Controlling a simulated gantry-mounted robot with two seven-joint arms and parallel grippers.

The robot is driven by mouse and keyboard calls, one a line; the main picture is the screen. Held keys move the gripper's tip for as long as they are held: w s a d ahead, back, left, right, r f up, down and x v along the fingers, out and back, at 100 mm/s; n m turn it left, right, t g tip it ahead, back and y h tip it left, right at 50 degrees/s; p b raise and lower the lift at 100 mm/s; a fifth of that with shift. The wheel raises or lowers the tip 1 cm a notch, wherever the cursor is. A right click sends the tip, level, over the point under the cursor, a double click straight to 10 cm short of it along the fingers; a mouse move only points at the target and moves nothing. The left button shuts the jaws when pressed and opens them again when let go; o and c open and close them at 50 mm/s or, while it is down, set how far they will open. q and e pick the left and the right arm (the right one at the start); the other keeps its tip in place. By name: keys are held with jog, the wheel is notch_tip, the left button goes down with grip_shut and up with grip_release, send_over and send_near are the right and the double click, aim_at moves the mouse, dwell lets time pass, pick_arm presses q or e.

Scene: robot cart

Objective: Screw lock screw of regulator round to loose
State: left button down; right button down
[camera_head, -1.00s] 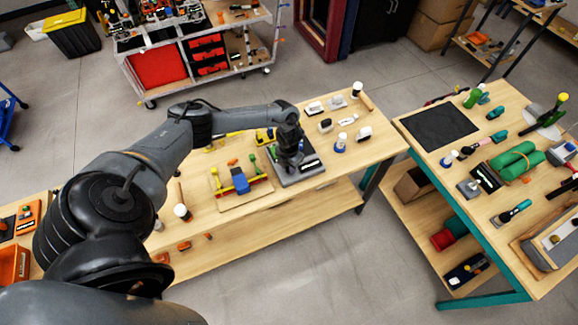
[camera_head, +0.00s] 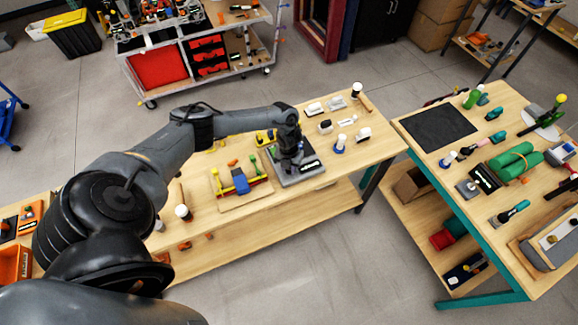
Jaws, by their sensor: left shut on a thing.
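A grey base plate (camera_head: 313,170) with a dark fixture, which looks like the regulator, lies on the wooden workbench in the middle of the head view. My left gripper (camera_head: 289,166) points down over the left part of this plate, with its fingers low at the fixture. It is shut on a small part there, which appears to be the lock screw. The fingers and wrist hide the screw, so its turn cannot be seen. My right gripper is not in view.
Left of the plate is a wooden board (camera_head: 228,203) with a blue block and yellow-green posts. A second table (camera_head: 470,140) with tools stands further right, across a gap.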

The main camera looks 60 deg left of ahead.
pick_arm(q)
jog(key=n+p, duration=0.1)
jog(key=n, duration=0.2)
jog(key=shift+r+n, duration=0.1)
jog(key=shift+n, duration=0.3)
jog(key=n+p, duration=0.1)
jog(key=n, duration=0.2)
jog(key=shift+n+p, duration=0.3)
jog(key=n+p, duration=0.1)
jog(key=n, duration=0.2)
jog(key=shift+n, duration=0.3)
jog(key=n+p, duration=0.2)
jog(key=n, duration=0.1)
jog(key=shift+n, duration=0.3)
jog(key=n+p, duration=0.2)
jog(key=n, duration=0.2)
jog(key=shift+d+n, duration=0.1)
jog(key=shift+n, duration=0.2)
jog(key=n+p, duration=0.1)
jog(key=n, duration=0.2)
jog(key=shift+n, duration=0.3)
jog(key=n+p, duration=0.1)
jog(key=n, duration=0.2)
jog(key=shift+n+p, duration=0.7)
jog(key=shift+n, duration=1.1)
